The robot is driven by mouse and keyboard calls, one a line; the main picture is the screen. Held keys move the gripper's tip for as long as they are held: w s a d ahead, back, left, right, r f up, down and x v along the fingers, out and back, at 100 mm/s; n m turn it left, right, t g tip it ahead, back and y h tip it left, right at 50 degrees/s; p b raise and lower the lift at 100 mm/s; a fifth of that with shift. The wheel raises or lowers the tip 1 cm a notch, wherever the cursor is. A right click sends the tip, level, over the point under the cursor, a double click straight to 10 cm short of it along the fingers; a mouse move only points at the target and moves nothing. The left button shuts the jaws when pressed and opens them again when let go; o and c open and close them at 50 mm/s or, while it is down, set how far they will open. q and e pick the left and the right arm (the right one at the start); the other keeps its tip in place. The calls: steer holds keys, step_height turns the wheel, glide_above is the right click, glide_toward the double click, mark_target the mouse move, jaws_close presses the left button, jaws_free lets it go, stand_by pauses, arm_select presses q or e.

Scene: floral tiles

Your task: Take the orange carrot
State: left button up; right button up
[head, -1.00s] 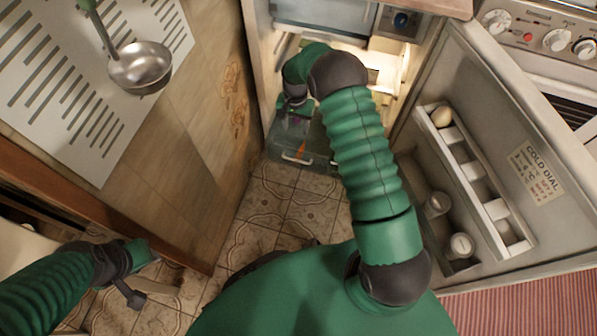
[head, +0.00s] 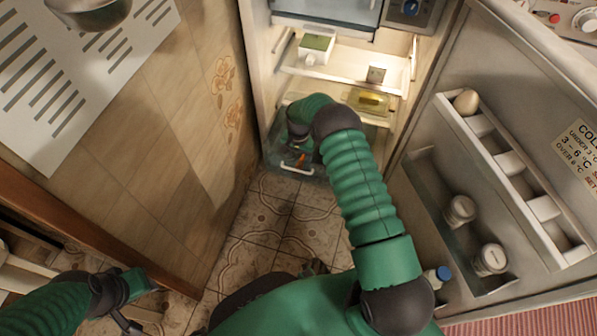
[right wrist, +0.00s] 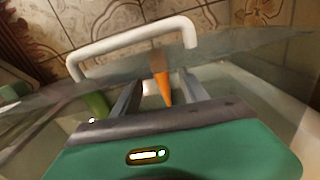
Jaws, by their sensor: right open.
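The orange carrot (head: 299,161) lies in the clear fridge drawer (head: 318,176), which is pulled out at the bottom of the open fridge. My right gripper (head: 297,150) reaches down into the drawer and partly hides the carrot in the head view. In the right wrist view my right gripper (right wrist: 160,88) is open, with the carrot (right wrist: 164,88) between its two spread fingers. I cannot tell whether the fingers touch it. My left gripper (head: 140,285) is at the lower left, far from the drawer; its jaw state is unclear.
The drawer's white handle (right wrist: 130,40) lies beyond my fingertips. A green item (right wrist: 97,105) is beside the left finger. The fridge door (head: 520,190) stands open at right, with jars and an egg. Shelves hang above the drawer.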

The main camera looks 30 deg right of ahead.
step_height(320, 180, down, 4)
steer(key=shift+w+d+b, duration=0.1)
steer(key=shift+d+b, duration=0.05)
steer(key=shift+b, duration=0.95)
arm_select(q)
steer(key=x, duration=0.3)
steer(key=shift+s+f, duration=0.2)
steer(key=shift+s, duration=0.15)
arm_select(e)
steer(key=shift+r, duration=0.2)
steer(key=shift+c, duration=0.3)
jaws_close()
